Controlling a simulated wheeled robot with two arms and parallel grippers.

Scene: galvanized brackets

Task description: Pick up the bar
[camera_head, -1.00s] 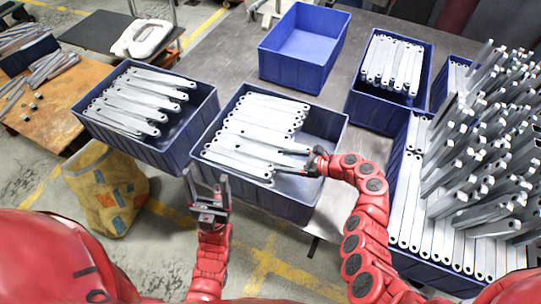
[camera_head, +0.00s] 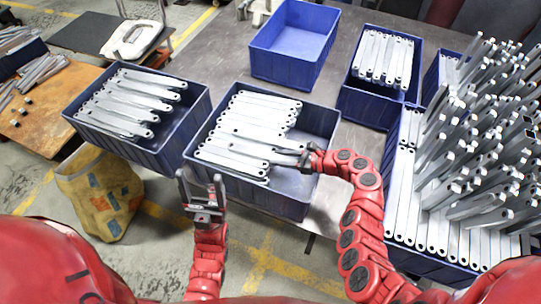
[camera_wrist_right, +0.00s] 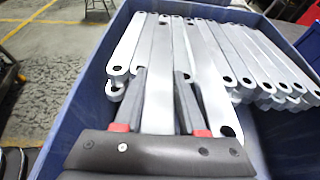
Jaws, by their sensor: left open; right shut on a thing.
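Several flat galvanized bars (camera_head: 252,122) with holes at their ends lie side by side in the middle blue bin (camera_head: 216,181). My right gripper (camera_head: 303,160) reaches into this bin from the right and is shut on the end of one bar (camera_head: 262,148). In the right wrist view the held bar (camera_wrist_right: 159,85) runs between the two dark fingers (camera_wrist_right: 160,98), with other bars close on both sides. I cannot tell whether the held bar is lifted clear of them. My left gripper (camera_head: 202,190) is open and empty, in front of the middle bin's near left side.
A blue bin (camera_head: 165,158) with several bars stands to the left, an empty blue bin (camera_head: 298,42) at the back, and a smaller filled bin (camera_head: 372,105) behind right. A large bin with upright bars (camera_head: 470,130) crowds the right. Grey table (camera_head: 215,65) shows between bins.

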